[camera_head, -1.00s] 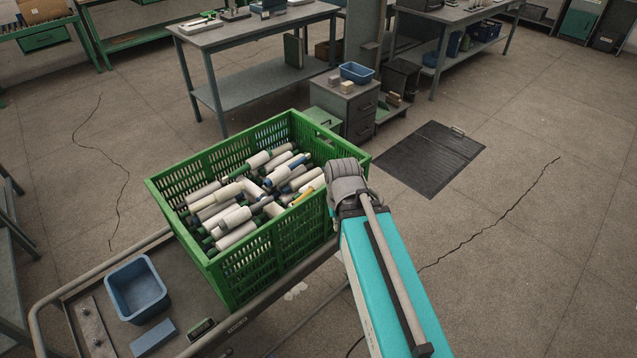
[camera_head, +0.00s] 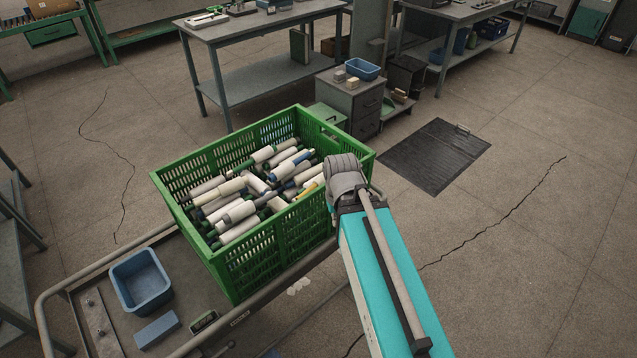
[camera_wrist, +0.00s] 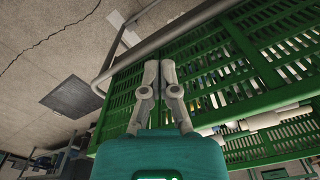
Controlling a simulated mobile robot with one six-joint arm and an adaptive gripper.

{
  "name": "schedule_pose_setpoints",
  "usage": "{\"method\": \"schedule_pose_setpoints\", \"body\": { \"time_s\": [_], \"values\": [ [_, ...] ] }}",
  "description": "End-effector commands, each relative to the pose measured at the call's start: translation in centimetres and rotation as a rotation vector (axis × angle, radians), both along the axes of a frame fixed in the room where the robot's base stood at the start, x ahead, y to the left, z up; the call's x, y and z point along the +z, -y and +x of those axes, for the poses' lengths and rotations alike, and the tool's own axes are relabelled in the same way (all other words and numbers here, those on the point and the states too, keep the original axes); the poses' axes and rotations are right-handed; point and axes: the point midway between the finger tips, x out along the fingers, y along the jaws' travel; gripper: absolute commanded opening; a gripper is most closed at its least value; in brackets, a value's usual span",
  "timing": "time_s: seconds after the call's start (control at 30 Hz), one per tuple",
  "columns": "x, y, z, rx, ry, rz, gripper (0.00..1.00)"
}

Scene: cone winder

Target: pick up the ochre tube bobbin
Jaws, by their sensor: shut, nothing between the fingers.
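The ochre tube bobbin (camera_head: 307,189) shows as a small yellow-ochre piece among white bobbins, near the right wall inside the green crate (camera_head: 272,259). It is partly covered by neighbours, and I cannot pick it out in the wrist view. My gripper (camera_wrist: 159,64) shows in the wrist view with its two grey fingers close together and nothing between them. It appears beside the green slatted crate wall (camera_wrist: 205,75), outside or over it; I cannot tell which. In the head view my arm's grey wrist joint is at the crate's right side and the fingers are hidden.
The crate stands on a trolley with a tubular rail (camera_head: 45,310). A blue bin (camera_head: 141,281) and a blue block (camera_head: 157,330) lie on the trolley, left of the crate. A grey drawer cabinet (camera_head: 347,103) stands behind. Floor around the dark mat (camera_head: 435,155) is clear.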

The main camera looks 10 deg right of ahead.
Motion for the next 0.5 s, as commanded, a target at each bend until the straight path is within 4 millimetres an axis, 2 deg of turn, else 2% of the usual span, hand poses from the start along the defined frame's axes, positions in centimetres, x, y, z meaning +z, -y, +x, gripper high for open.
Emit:
{"method": "schedule_pose_setpoints", "body": {
  "time_s": [0.43,0.5],
  "values": [
    [0.00,0.00,0.00,0.000,0.000,0.000,0.00],
    [0.01,0.00,0.04,-0.001,0.000,0.000,0.13]
  ]
}}
